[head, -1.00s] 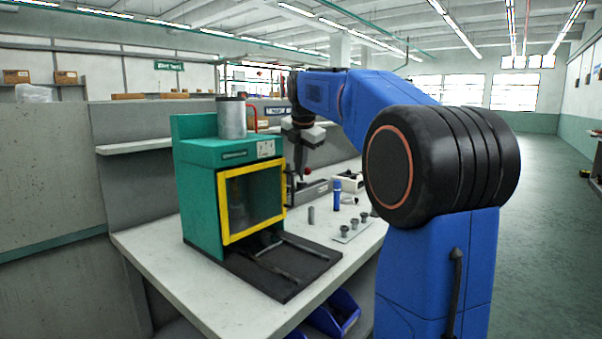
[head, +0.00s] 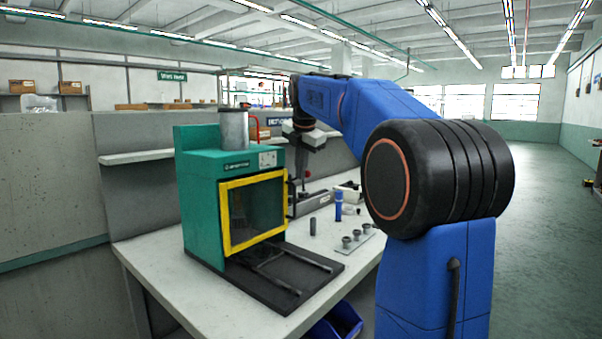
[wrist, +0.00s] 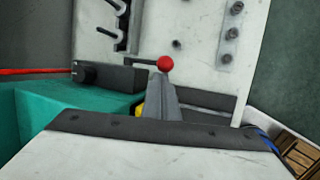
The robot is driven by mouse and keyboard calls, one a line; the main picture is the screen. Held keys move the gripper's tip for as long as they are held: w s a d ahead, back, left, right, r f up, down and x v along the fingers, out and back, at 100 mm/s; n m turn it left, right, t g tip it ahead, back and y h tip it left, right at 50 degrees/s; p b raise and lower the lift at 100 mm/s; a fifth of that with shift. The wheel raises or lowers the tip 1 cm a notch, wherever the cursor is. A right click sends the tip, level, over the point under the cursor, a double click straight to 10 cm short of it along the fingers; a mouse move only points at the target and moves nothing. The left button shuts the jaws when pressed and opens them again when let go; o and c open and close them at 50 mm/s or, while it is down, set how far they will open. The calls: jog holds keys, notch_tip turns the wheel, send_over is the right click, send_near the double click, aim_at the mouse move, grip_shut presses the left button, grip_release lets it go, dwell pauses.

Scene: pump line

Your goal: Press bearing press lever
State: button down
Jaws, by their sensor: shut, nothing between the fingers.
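The lever shows in the wrist view as a thin grey rod ending in a red ball knob (wrist: 165,63). My gripper (wrist: 160,78) is shut and empty, its grey fingers pointing at the knob. The fingertips look very close to it; I cannot tell if they touch. In the head view my gripper (head: 301,178) points down just right of the green machine (head: 205,205) with the yellow-framed window. The lever's base is largely hidden there by the machine and my wrist.
On the bench (head: 160,270) stand a dark pin (head: 312,226), a blue bottle (head: 338,206) and a plate with small grey parts (head: 356,241). A metal cylinder (head: 234,128) tops the green machine. A pale plate with bolts (wrist: 220,40) lies beyond the knob in the wrist view.

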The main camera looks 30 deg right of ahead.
jog(key=v, duration=1.7)
jog(key=shift+r, duration=0.2)
jog(key=shift+s+a+f, duration=0.1)
jog(key=s+a+f+m, duration=0.5)
jog(key=s+f+m, duration=0.2)
jog(key=s+f, duration=0.4)
jog(key=s+a+f+m+y, duration=0.1)
jog(key=s+a+f+m, duration=0.4)
jog(key=s+f, duration=0.5)
jog(key=s+a+f+m, duration=0.5)
jog(key=s+f+m, duration=0.4)
jog(key=f, duration=1.5)
jog(key=s, duration=0.2)
jog(key=shift+s+a+f+y, duration=0.2)
jog(key=shift+s+f+y, duration=0.1)
jog(key=shift+f+y, duration=0.1)
